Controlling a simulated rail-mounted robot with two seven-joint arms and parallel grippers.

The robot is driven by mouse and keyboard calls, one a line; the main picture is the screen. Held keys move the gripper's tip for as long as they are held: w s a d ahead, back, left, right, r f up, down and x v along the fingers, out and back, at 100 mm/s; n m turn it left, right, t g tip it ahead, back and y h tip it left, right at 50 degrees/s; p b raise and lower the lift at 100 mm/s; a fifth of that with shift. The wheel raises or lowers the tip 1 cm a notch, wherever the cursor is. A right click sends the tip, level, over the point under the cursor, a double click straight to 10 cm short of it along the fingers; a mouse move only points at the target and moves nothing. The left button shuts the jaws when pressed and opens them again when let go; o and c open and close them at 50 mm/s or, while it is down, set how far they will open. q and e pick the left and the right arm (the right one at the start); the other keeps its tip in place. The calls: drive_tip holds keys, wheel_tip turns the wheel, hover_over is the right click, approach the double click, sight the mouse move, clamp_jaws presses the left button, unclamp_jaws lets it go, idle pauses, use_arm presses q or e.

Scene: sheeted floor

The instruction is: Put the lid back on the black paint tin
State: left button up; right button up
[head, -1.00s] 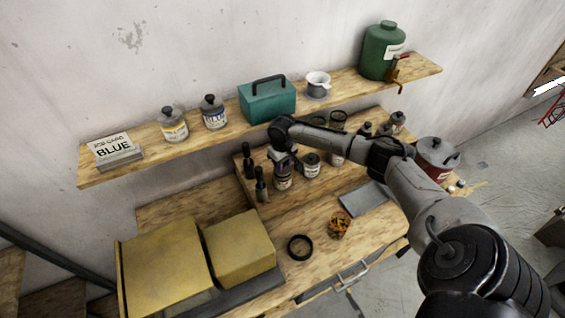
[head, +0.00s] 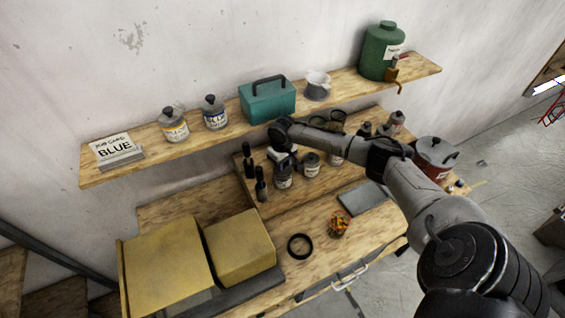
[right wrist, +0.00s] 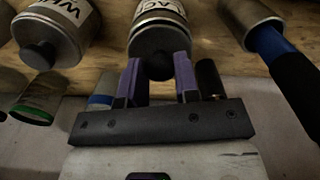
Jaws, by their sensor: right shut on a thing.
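The black paint tin (head: 283,181) stands on the raised wooden step of the bench. Its label, partly readable as "ACK", shows in the right wrist view (right wrist: 159,10). The grey lid (right wrist: 160,39) with its dark round knob (right wrist: 158,66) is at the tin's mouth; I cannot tell whether it is fully seated. My right gripper (head: 284,160) is above the tin, with its purple fingers on both sides of the knob, shut on the lid. The gripper also shows in the right wrist view (right wrist: 158,72). My left gripper is out of view.
A white-labelled tin (right wrist: 58,25) stands close beside the black one; dark-handled tools (head: 261,187) stand on the other side. A shelf (head: 200,138) with tins and a teal box (head: 268,100) runs behind.

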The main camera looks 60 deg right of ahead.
idle(0.4)
drive_tip(key=shift+p, duration=0.45)
idle(0.5)
drive_tip(key=o, duration=1.5)
drive_tip(key=shift+c, duration=0.2)
